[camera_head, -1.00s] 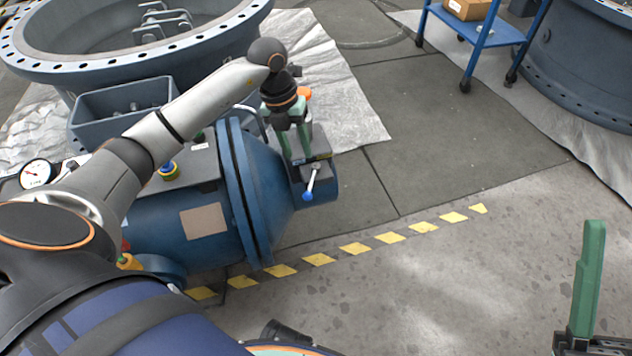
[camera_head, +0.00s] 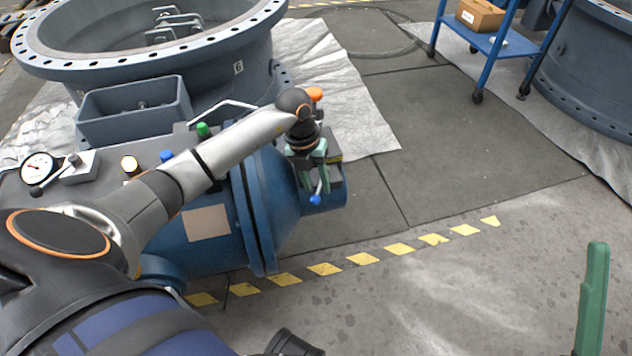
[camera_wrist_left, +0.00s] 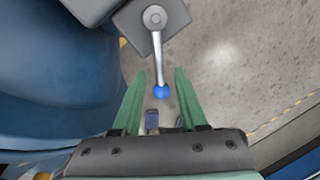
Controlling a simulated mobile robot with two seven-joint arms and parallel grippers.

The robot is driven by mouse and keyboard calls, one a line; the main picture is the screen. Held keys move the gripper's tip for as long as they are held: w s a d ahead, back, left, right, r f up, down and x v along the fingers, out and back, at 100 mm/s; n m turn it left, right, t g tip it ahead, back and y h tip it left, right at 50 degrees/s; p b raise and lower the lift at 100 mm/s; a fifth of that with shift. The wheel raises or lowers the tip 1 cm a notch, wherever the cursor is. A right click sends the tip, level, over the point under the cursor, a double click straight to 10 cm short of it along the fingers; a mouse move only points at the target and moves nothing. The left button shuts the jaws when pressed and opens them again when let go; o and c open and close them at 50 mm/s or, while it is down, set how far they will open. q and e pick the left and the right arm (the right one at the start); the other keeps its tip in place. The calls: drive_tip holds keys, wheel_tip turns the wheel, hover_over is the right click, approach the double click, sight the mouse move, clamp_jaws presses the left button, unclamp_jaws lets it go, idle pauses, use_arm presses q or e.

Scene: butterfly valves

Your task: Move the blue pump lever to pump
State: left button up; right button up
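The blue pump lever is a silver rod with a blue ball tip (camera_head: 315,200). It sits on a grey block at the end of the blue pump body (camera_head: 275,205). My left gripper (camera_head: 316,180) is over the lever in the head view. In the left wrist view its green fingers are apart (camera_wrist_left: 161,98), with the blue ball (camera_wrist_left: 161,92) between them and gaps on both sides. The lever's rod runs to a round pivot (camera_wrist_left: 155,17) on the block. One green finger of my right gripper (camera_head: 592,298) shows at the lower right, away from the pump.
A pressure gauge (camera_head: 39,168) and a black-knobbed lever (camera_head: 58,175) are on the pump's left. An orange knob (camera_head: 314,94) is beyond my left wrist. A large flanged ring (camera_head: 100,65) stands behind. A blue cart (camera_head: 490,42) is at the back right. Floor right of the pump is clear.

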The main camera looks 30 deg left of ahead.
use_arm(q)
clamp_jaws()
idle(1.2)
